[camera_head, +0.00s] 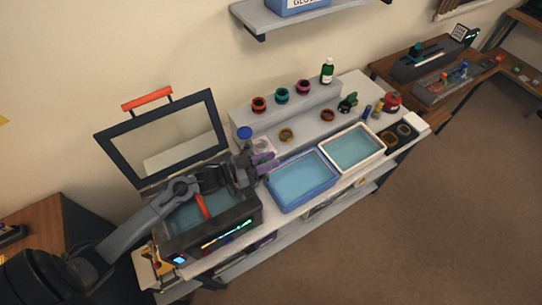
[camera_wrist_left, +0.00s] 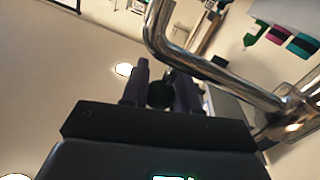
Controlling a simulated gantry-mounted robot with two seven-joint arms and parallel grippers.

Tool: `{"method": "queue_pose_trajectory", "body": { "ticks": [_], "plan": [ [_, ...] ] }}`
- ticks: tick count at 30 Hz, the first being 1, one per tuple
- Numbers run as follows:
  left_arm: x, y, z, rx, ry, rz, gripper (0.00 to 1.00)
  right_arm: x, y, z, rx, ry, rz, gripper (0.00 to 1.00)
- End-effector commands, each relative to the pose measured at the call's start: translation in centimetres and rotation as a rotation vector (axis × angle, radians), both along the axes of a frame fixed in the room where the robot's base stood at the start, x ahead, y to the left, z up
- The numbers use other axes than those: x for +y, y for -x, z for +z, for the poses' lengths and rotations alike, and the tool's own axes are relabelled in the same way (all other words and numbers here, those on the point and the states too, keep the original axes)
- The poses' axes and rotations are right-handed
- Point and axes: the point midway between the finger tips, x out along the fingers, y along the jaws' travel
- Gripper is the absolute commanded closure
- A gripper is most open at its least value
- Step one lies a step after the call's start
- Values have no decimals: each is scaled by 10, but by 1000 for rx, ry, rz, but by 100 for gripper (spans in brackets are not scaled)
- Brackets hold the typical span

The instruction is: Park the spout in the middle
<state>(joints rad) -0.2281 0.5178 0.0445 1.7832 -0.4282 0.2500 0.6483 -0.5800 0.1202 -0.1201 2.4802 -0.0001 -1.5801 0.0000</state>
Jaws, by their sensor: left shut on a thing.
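The spout (camera_wrist_left: 215,72) is a bent chrome pipe in the left wrist view, running from the upper middle down to a thick chrome body (camera_wrist_left: 296,112) at the right. I cannot make it out in the head view. My left gripper (camera_head: 262,160) is over the right rear corner of the open-lidded machine, just left of the blue-rimmed basin (camera_head: 284,206). In the left wrist view its purplish fingers (camera_wrist_left: 162,95) are closed around a dark round thing (camera_wrist_left: 159,93); I cannot tell whether this belongs to the spout. My right gripper is not in view.
A white-rimmed basin (camera_head: 379,157) stands right of the blue one. The machine's raised lid (camera_head: 107,146) is behind my left arm. A grey riser (camera_head: 262,127) with several coloured rings and a green bottle (camera_head: 327,71) stands along the back.

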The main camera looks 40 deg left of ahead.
Motion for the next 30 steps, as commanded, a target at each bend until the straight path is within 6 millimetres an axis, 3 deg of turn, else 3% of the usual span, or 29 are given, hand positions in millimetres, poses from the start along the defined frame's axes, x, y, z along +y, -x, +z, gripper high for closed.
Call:
{"method": "queue_pose_trajectory", "body": {
  "ticks": [17, 18, 22, 30],
  "plan": [
    [1, 3, 0, -2, -1, -33, 100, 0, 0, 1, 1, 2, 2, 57],
    [1, 3, 0, -2, -1, -32, 66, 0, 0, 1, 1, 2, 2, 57],
    [1, 3, 0, -2, -1, -32, 46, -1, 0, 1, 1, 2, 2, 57],
    [1, 3, 0, -2, -1, -32, 46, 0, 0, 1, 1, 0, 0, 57]
  ]
}}
